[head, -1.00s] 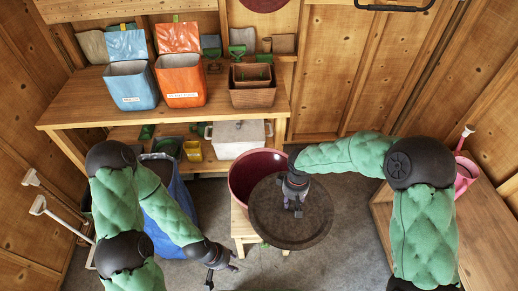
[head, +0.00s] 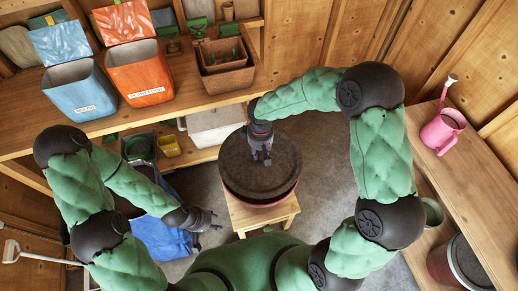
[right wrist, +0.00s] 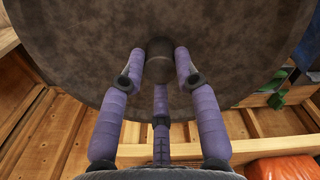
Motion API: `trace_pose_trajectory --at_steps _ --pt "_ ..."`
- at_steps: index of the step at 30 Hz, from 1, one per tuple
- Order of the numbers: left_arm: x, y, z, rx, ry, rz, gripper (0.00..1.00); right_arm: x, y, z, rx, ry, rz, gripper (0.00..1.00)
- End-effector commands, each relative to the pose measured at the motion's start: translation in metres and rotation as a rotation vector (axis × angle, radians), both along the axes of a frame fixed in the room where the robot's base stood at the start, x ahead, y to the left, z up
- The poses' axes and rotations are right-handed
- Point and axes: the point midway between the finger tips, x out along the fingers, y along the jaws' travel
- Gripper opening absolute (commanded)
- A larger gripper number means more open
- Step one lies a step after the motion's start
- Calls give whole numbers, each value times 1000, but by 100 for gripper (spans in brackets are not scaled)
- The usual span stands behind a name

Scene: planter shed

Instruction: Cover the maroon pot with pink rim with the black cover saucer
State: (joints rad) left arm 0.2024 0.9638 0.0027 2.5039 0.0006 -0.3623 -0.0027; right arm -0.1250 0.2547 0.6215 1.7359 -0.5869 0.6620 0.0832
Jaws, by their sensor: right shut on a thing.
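The black cover saucer (head: 284,160) is a round dark disc with a central knob (right wrist: 160,58). It lies over the maroon pot (head: 262,200), hiding its opening; only a reddish strip of the pot's side shows below the disc. I cannot tell whether the saucer touches the rim. My right gripper (head: 263,155) is shut on the saucer's knob from above; the right wrist view shows the fingers around it and the disc's broad face. My left gripper (head: 218,220) is empty, fingers apart, left of the pot and clear of it.
The pot stands on a small wooden stool (head: 282,216). Behind is a workbench with a blue bin (head: 82,95), an orange bin (head: 141,75) and brown planters (head: 226,66). A pink watering can (head: 440,132) stands on the right bench. Grey floor lies around the stool.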

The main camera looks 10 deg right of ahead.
Motion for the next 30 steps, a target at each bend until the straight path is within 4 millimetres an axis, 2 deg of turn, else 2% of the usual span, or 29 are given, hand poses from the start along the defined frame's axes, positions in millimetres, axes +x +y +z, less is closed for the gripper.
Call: trace_pose_trajectory --at_steps 7,19,30 --pt "0 0 -8 0 -1 0 40 0 0 -7 -1 1 -15 6" --pt "1 0 -33 0 -1 0 40 0 0 -39 0 0 -14 6" --pt "1 0 -35 0 -1 0 40 0 0 -42 0 0 -14 6"
